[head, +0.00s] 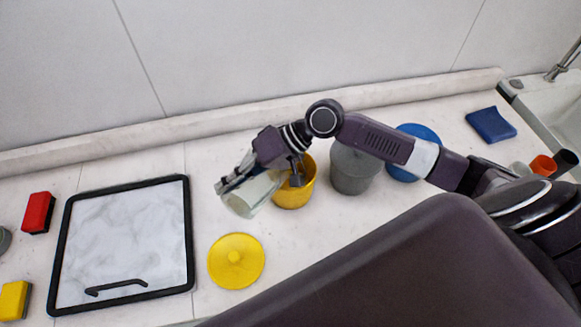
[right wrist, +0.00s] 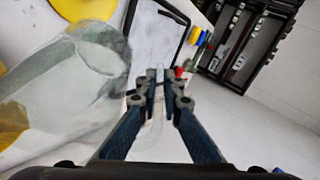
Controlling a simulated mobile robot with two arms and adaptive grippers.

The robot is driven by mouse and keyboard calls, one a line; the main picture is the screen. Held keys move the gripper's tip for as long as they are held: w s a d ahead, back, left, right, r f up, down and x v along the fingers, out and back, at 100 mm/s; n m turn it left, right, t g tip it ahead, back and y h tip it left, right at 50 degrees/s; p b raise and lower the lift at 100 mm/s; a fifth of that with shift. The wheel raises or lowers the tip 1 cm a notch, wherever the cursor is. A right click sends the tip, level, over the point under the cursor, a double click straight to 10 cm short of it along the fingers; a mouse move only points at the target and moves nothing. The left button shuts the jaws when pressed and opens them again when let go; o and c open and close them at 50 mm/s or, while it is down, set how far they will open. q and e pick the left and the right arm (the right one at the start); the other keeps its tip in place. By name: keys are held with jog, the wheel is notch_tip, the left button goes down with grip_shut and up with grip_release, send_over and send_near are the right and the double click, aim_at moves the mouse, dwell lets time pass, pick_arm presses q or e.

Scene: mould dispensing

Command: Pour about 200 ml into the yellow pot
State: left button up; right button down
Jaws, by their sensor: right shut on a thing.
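The yellow pot (head: 293,196) stands open on the counter, partly hidden by my right arm. Its yellow colour also shows at the left edge of the right wrist view (right wrist: 10,122). My right gripper (head: 229,182) is shut on a clear, whitish jug (head: 247,198), left of the yellow pot. The jug is tilted, with one end close to the pot's rim. It fills the left of the right wrist view (right wrist: 55,95), beside the closed fingers (right wrist: 160,95). I cannot see any stream or the level inside. My left gripper is not in view.
A yellow lid (head: 236,261) lies in front of the pot. A grey pot (head: 353,172) and a blue round thing (head: 420,134) stand to the right. A black-framed marble tray (head: 125,245) lies left. Red (head: 38,212) and yellow (head: 14,300) blocks lie beyond it.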

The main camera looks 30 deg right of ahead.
jog(key=shift+d+r, duration=0.15)
jog(key=shift+r, duration=0.05)
jog(key=shift+w+r, duration=0.1)
jog(key=shift+r, duration=0.1)
jog(key=shift+d+r+y+b, duration=0.2)
jog(key=shift+y+b, duration=0.1)
jog(key=shift+b, duration=0.1)
dwell(0.4)
jog(key=shift+w+d+r+y+b, duration=0.1)
jog(key=shift+d+r+y+b, duration=0.35)
jog(key=shift+b, duration=0.3)
dwell(1.3)
jog(key=shift+d+r+m+b, duration=0.15)
jog(key=shift+m+b, duration=0.15)
jog(key=shift+b, duration=0.35)
dwell(0.8)
jog(key=a+p, duration=0.1)
jog(key=p, duration=0.3)
jog(key=shift+a+h, duration=0.1)
jog(key=shift+h, duration=0.25)
jog(key=shift+s+a+f+n+h, duration=0.2)
jog(key=shift+a+f+h, duration=0.15)
jog(key=shift+f, duration=0.25)
jog(key=shift+s+a+f+n+h, duration=0.1)
jog(key=shift+a+f+n+h, duration=0.15)
jog(key=shift+f+h, duration=0.3)
jog(key=shift+s+a+f+h, duration=0.1)
jog(key=shift+a+f+h, duration=0.4)
jog(key=shift+f+h, duration=0.15)
